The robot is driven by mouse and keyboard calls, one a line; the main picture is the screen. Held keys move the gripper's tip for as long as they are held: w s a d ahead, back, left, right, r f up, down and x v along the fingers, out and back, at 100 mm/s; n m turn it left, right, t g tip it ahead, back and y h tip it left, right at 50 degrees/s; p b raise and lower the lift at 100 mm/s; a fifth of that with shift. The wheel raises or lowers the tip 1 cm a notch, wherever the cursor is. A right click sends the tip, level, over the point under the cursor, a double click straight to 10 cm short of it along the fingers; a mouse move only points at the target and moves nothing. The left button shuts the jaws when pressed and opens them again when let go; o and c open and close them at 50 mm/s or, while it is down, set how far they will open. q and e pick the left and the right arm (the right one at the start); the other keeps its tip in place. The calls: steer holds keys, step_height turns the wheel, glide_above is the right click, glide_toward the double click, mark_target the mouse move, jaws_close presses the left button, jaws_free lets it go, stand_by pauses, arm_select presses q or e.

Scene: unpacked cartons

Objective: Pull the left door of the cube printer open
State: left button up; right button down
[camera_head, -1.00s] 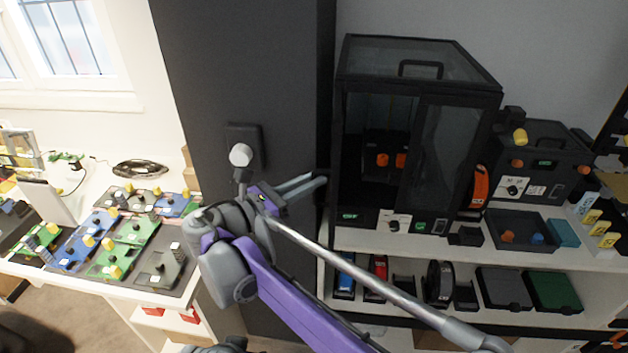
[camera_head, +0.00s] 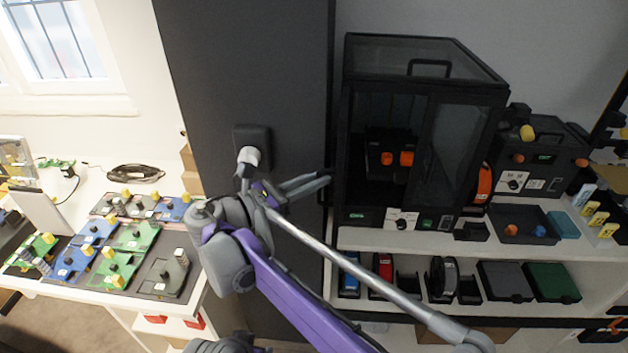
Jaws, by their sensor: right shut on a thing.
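The cube printer (camera_head: 428,68) is a black box with a glass top and front, standing on the white shelf unit. Its right door (camera_head: 447,153) is a tinted glass panel at the front right. The left half of the front looks uncovered, with orange parts (camera_head: 406,158) visible inside. The left door (camera_head: 341,150) seems to show nearly edge-on as a dark strip at the printer's left side, swung outward. My right gripper (camera_head: 325,184) is shut at this strip's lower part; the exact grip point is small and dark. My left gripper is not in view.
A dark grey column (camera_head: 245,60) stands left of the printer, behind my right arm. A smaller black machine (camera_head: 545,155) and a tray (camera_head: 520,227) stand to the right. The lower shelf holds spools and boxes. A white table (camera_head: 120,302) with circuit boards is at the left.

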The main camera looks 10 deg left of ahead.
steer(key=shift+w+d+f, duration=0.1)
steer(key=shift+f, duration=0.05)
steer(key=c, duration=1.2)
jaws_free()
steer(key=shift+c, duration=0.2)
steer(key=o, duration=0.3)
steer(key=shift+w, duration=0.35)
steer(key=b+v, duration=0.1)
steer(key=v, duration=1)
steer(key=shift+s, duration=0.1)
